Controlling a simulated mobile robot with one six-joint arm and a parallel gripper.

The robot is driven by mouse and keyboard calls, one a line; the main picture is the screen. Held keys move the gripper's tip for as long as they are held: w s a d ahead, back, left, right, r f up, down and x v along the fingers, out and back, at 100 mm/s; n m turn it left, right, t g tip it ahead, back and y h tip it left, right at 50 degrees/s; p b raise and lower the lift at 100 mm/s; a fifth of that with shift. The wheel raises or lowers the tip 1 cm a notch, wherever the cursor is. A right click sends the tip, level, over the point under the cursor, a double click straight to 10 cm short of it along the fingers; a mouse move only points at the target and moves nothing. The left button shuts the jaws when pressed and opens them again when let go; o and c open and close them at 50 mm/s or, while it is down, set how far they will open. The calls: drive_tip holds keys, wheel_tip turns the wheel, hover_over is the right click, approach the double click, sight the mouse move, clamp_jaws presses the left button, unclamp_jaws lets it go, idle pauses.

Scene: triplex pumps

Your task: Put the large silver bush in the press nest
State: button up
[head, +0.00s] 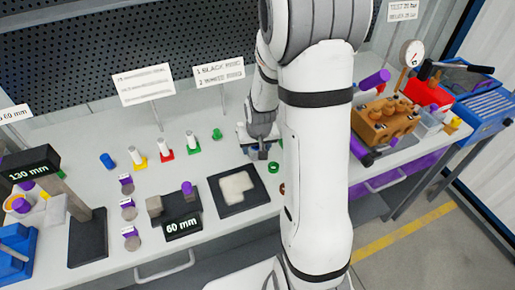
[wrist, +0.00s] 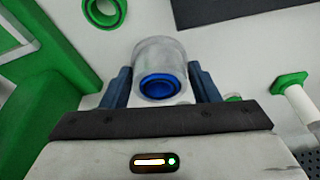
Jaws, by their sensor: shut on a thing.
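In the wrist view my gripper (wrist: 160,88) is shut on the large silver bush (wrist: 160,50), with one dark blue finger on each side. The bush is a short grey cylinder with a blue ring (wrist: 158,86) showing in its near end. In the head view my gripper (head: 258,150) points down over the bench, just behind the black tray; the bush is too small and dark there to tell apart from the fingers. I cannot tell for sure which fixture is the press nest.
A black tray with a pale cloth (head: 237,188) lies in front of my gripper. White posts (head: 165,145) on coloured bases stand to its left. The 60 mm block (head: 183,226) and 130 mm block (head: 34,170) are farther left. An orange-brown pump (head: 385,120) stands at right.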

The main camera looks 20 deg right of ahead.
drive_tip(key=shift+f, duration=0.55)
drive_tip(key=shift+f, duration=0.1)
drive_tip(key=o, duration=0.6)
drive_tip(key=shift+f, duration=0.15)
drive_tip(key=o, duration=0.5)
